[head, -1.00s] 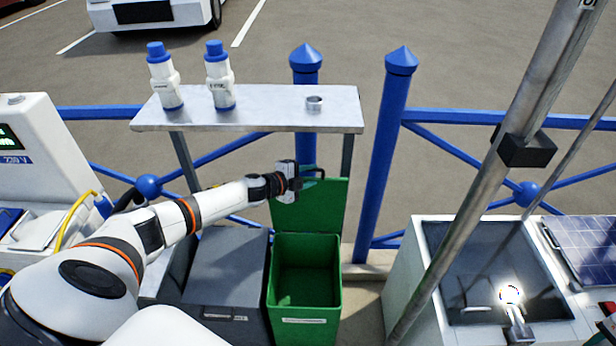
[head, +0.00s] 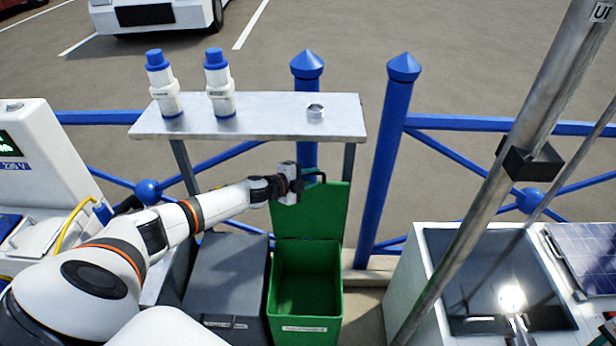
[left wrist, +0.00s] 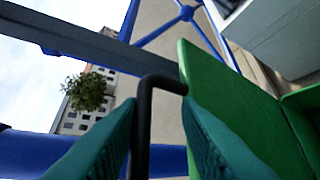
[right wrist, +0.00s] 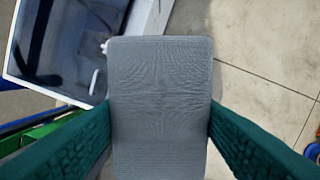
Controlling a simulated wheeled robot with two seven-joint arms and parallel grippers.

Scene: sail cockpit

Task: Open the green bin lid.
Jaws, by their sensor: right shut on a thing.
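The green bin (head: 305,280) stands open at the middle bottom of the head view, its inside visible and empty-looking. Its green lid (head: 320,213) stands upright at the back edge. A black bar handle (head: 317,175) is at the lid's top and also shows in the left wrist view (left wrist: 144,115). My left gripper (head: 300,184) is at the handle. Its green fingers (left wrist: 160,120) are apart, with the handle between them; the left finger is close to the bar. My right gripper (right wrist: 160,120) is shut on a grey fabric-textured block (right wrist: 160,90), seen only in the right wrist view.
A dark grey bin (head: 226,275) stands left of the green one. Blue posts (head: 383,165) and rails stand behind. A slanted metal pole (head: 480,220) crosses the right side.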

